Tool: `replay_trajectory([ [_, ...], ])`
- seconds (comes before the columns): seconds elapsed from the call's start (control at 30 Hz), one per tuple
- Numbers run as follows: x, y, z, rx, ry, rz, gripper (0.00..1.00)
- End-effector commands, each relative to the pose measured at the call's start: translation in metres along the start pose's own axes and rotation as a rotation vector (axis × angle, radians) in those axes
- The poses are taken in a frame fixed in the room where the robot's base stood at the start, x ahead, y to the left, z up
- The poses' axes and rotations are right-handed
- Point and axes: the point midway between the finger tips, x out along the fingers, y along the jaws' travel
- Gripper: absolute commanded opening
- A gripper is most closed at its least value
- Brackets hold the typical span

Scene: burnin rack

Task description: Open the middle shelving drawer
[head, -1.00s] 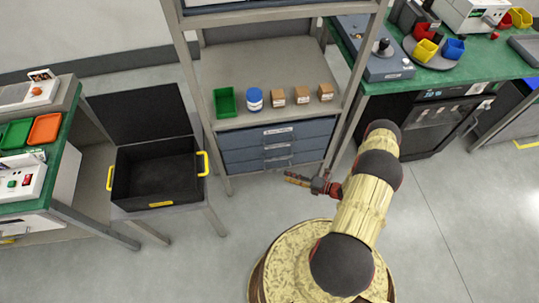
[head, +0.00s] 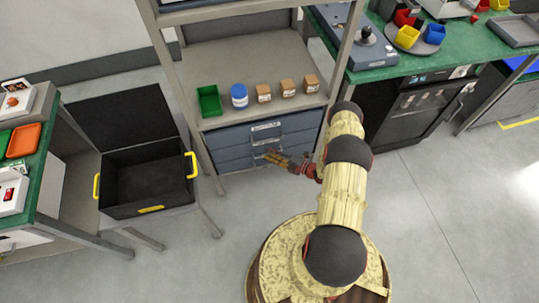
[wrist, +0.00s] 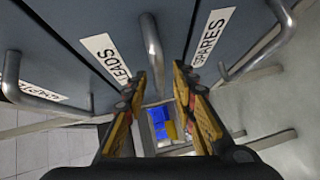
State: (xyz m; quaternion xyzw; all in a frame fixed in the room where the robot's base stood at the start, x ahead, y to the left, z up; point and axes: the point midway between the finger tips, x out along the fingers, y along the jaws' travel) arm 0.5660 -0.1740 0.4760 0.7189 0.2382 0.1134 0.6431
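The shelving unit has three blue-grey drawers (head: 232,150) stacked under its shelf, and all look shut. In the wrist view they appear turned sideways. The middle drawer's label (wrist: 106,56) reads LEADS, and its grey bar handle (wrist: 151,42) stands out from the front. My gripper (wrist: 159,76) is open, with one finger on each side of the end of that handle as seen in this view. I cannot tell how far the handle reaches between the fingers. In the head view my gripper (head: 270,157) is close in front of the drawers, covering part of the lower fronts.
Neighbouring handles lie to the left (wrist: 45,93) and right (wrist: 275,40) in the wrist view. A green bin (head: 209,101), blue-lidded jar (head: 239,96) and small brown boxes (head: 287,88) stand on the shelf. An open black crate (head: 146,211) is left. Floor in front is clear.

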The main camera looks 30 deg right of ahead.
Motion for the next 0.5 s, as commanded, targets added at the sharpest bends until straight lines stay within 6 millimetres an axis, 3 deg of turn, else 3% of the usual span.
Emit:
replay_trajectory([
  [0.33, 0.0057, 0.0003, 0.0000, 0.000, 0.000, 0.000, 0.27],
  [0.5, 0.0056, 0.0003, 0.0001, -0.001, 0.000, 0.000, 0.18],
])
